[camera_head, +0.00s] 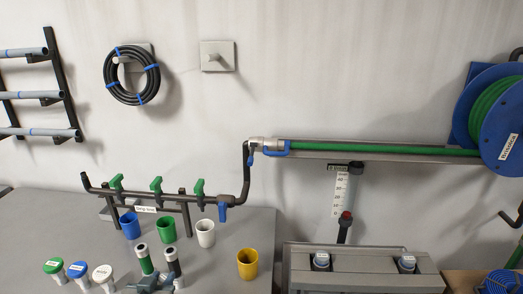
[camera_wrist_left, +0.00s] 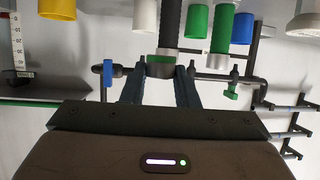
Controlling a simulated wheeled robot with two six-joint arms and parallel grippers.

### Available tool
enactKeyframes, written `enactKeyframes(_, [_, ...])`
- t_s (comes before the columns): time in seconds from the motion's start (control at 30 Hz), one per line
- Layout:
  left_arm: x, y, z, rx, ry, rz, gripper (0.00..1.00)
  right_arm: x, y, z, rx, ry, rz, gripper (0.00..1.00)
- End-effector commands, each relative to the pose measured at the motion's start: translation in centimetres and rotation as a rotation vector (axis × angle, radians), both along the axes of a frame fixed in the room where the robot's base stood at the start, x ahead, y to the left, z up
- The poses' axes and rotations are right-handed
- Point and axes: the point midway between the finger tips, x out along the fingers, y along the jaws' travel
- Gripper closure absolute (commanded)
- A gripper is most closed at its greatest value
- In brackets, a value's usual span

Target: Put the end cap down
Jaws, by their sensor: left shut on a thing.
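My left gripper (camera_head: 153,284) shows at the bottom edge of the head view, beside two upright tube-like pieces with pale rings on top, one green-banded (camera_head: 146,265) and one dark (camera_head: 174,268). In the left wrist view the fingers of my left gripper (camera_wrist_left: 160,76) close around a dark grey piece (camera_wrist_left: 159,70), which I take for the end cap. It lies in line with a dark ribbed piece (camera_wrist_left: 169,22) that has a green and a pale band; I cannot tell whether they touch. My right gripper is not in view.
Blue (camera_head: 130,226), green (camera_head: 167,231), white (camera_head: 206,234) and yellow (camera_head: 247,265) cups stand on the grey table (camera_head: 50,215). A dark manifold pipe with green valves (camera_head: 156,186) runs behind them. Labelled round-topped pieces (camera_head: 78,271) stand left. Bare table lies at far left.

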Motion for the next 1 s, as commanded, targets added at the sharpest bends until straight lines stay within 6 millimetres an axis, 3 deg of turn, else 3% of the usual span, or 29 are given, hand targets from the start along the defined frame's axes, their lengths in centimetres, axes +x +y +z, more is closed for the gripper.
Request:
enactKeyframes(0.1, [0.8,-2.1,2.1,-0.009,-0.005,0.006,0.97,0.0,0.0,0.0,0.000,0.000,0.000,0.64])
enactKeyframes(0.33, [1.3,-4.4,4.6,-0.003,-0.003,0.001,0.97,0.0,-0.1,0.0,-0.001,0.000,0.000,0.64])
enactKeyframes(1.0, [1.4,-4.9,5.1,0.001,-0.001,-0.002,0.97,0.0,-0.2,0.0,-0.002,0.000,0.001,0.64])
